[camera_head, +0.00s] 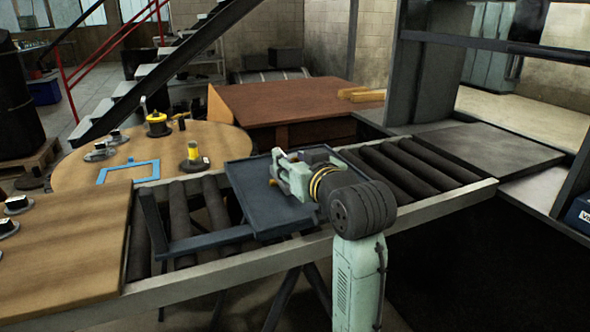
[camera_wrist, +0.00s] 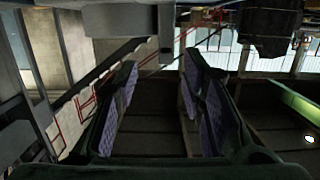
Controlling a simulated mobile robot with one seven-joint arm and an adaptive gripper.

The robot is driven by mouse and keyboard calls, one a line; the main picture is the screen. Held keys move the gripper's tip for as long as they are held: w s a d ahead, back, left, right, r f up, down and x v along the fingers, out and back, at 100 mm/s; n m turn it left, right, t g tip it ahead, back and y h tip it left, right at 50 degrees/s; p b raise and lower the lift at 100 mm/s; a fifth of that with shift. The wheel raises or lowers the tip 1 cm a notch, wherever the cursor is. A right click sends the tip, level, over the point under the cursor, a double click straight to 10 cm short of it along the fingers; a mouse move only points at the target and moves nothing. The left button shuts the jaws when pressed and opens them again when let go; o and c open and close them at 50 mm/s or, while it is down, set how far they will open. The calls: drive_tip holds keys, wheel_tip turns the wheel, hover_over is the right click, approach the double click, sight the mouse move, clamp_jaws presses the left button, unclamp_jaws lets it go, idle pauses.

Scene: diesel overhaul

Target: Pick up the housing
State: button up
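No part that I can clearly tell as the housing shows. My arm covers part of the dark blue tray (camera_head: 262,212) on the roller conveyor, so something there may be hidden. My gripper (camera_head: 279,170) is above this tray in the head view, small and partly merged with the arm. In the wrist view my gripper (camera_wrist: 160,98) has its two purple-padded fingers well apart, with nothing between them. A dark blocky thing (camera_wrist: 272,28) shows at the upper right of the wrist view; I cannot tell what it is.
A round wooden table (camera_head: 128,175) at the left holds a yellow-and-black part (camera_head: 157,124), another yellow part (camera_head: 194,152), a blue frame (camera_head: 128,172) and small discs. Conveyor rollers (camera_head: 420,162) run on to the right. A brown bench (camera_head: 290,100) stands behind.

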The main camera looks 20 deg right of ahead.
drive_tip(key=shift+w+a+f+p, duration=0.15)
drive_tip(key=shift+w+p, duration=0.05)
drive_tip(key=shift+w, duration=0.8)
drive_tip(key=shift+w+a+f+p, duration=0.1)
drive_tip(key=shift+w+f+p, duration=0.1)
drive_tip(key=shift+w, duration=0.8)
drive_tip(key=shift+w+a+f+p, duration=0.1)
drive_tip(key=shift+w+a+p, duration=0.1)
drive_tip(key=shift+w, duration=0.8)
drive_tip(key=shift+c, duration=0.4)
clamp_jaws()
drive_tip(key=shift+r, duration=0.15)
